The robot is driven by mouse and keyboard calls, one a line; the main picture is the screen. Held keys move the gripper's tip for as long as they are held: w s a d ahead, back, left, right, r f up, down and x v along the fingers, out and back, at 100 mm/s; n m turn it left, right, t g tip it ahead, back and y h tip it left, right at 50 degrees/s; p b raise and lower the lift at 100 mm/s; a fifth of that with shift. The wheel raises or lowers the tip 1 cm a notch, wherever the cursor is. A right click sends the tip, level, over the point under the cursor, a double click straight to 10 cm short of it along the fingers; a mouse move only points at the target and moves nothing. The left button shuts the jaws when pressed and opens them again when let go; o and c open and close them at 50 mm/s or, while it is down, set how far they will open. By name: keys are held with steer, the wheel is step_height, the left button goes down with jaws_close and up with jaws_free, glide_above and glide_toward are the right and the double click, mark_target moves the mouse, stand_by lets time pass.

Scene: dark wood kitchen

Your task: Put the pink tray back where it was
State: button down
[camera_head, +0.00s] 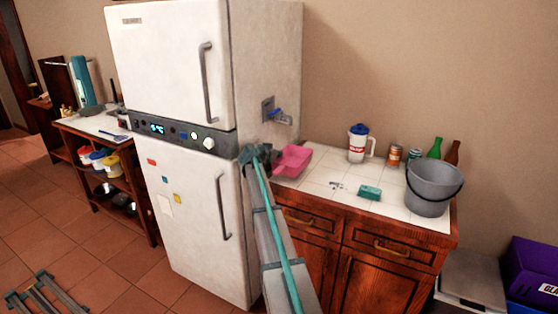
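The pink tray (293,161) is at the left end of the white tiled counter, close to the fridge's side. It looks slightly tilted, and its left end is partly hidden by my gripper. My arm reaches up from the bottom of the view, and my gripper (257,154) is at the tray's left end, in front of the fridge's edge. The fingers are small and dark here. I cannot tell whether they are open or shut, or whether they touch the tray.
A white-and-blue jug (358,145), cans, bottles, a teal sponge (369,192) and a grey bucket (433,187) occupy the counter's middle and right.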

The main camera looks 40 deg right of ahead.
mark_target(279, 161)
steer(key=shift+w+d+f, duration=0.15)
steer(key=shift+d+f, duration=0.1)
steer(key=f, duration=0.1)
steer(key=f+p, duration=0.1)
steer(key=shift+w+d+f+p, duration=0.1)
steer(key=shift+d+f+p, duration=0.15)
steer(key=shift+f+p, duration=0.15)
steer(key=shift+f, duration=0.5)
steer(key=shift+f, duration=0.15)
steer(key=c, duration=1.3)
jaws_free()
